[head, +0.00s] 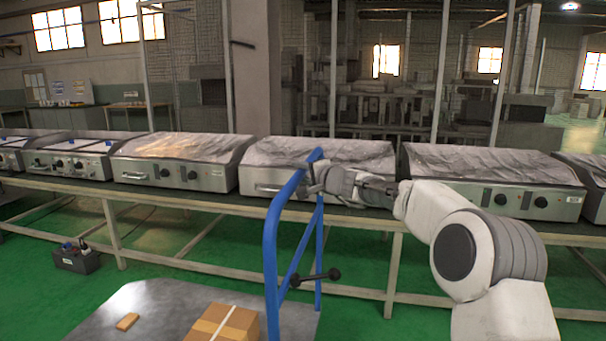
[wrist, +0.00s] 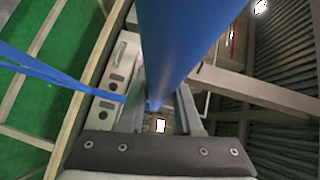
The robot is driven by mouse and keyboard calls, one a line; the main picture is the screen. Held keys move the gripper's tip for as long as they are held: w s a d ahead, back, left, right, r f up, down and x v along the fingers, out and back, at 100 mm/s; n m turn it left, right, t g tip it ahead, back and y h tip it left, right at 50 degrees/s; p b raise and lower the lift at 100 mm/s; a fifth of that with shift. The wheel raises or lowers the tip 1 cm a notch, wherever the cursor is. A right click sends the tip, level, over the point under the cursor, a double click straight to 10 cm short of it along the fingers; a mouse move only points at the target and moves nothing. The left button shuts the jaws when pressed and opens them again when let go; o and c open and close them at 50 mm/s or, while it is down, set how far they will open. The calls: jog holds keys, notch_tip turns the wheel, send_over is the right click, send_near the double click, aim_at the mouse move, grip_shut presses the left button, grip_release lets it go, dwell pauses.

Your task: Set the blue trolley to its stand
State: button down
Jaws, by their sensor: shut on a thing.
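The blue trolley's tubular handle (head: 271,240) rises in front of me in the head view, left of my arm. Its grey flat deck (head: 95,325) is low at the bottom left. My gripper (head: 311,184) is at the upper part of the blue handle and is shut on it. In the wrist view the blue tube (wrist: 180,40) runs between the fingers of my gripper (wrist: 158,108). A black knobbed lever (head: 315,277) shows beside the handle's lower part. I cannot make out the trolley's stand.
A cardboard box (head: 226,322) and a small tan block (head: 127,321) lie on the deck. A long bench (head: 190,199) carrying several metal heating units (head: 175,160) runs across behind the trolley. A dark toolbox (head: 77,260) sits on the green floor, which is open at left.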

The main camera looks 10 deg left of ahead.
jog(key=shift+s+a+r, duration=0.1)
jog(key=shift+r, duration=0.05)
jog(key=c, duration=0.7)
grip_release()
jog(key=shift+o, duration=0.5)
jog(key=shift+d, duration=0.25)
jog(key=shift+s+d+b, duration=0.25)
jog(key=shift+b, duration=0.05)
jog(key=b+v, duration=0.3)
jog(key=v, duration=1.3)
jog(key=shift+s, duration=0.3)
